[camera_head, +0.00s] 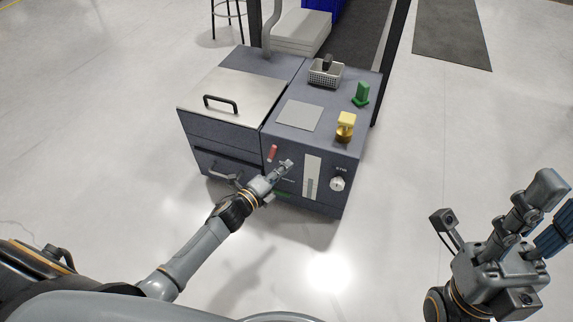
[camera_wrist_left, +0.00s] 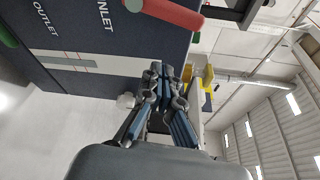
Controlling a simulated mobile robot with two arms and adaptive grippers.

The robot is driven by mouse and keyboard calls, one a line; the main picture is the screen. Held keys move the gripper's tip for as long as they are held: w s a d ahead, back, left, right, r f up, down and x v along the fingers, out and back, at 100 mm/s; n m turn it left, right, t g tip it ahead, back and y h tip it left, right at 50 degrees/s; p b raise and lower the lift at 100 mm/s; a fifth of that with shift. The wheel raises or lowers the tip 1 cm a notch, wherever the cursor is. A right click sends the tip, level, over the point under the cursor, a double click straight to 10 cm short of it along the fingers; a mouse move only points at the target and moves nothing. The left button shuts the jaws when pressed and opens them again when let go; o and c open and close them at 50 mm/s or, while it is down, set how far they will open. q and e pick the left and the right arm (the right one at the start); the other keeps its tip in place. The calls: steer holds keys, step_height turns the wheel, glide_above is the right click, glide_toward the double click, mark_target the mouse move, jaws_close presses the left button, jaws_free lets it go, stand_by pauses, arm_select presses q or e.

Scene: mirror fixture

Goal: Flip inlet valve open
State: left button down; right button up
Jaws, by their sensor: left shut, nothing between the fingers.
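The inlet valve's red handle (camera_head: 272,153) is on the front of the dark grey machine, left of a pale vertical gauge strip (camera_head: 311,178). In the left wrist view the red handle (camera_wrist_left: 172,15) is near the top, by the word INLET. My left gripper (camera_head: 287,165) is in front of the panel, just right of and below the handle. Its fingers (camera_wrist_left: 165,78) are closed together and empty, apart from the handle in the left wrist view. A green outlet handle (camera_head: 283,195) is lower on the panel. My right gripper (camera_head: 550,212) is open at the lower right, away from the machine.
The machine has a silver lid (camera_head: 233,92) with a black handle. On its top are a grey basket (camera_head: 325,74), a green part (camera_head: 361,93) and a yellow brass part (camera_head: 346,127). A white knob (camera_head: 337,184) is right of the gauge. The floor in front is clear.

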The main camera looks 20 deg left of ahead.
arm_select(q)
steer(key=p+v, duration=0.2)
steer(key=v, duration=0.6)
steer(key=shift+s+a, duration=0.2)
steer(key=shift+a, duration=0.15)
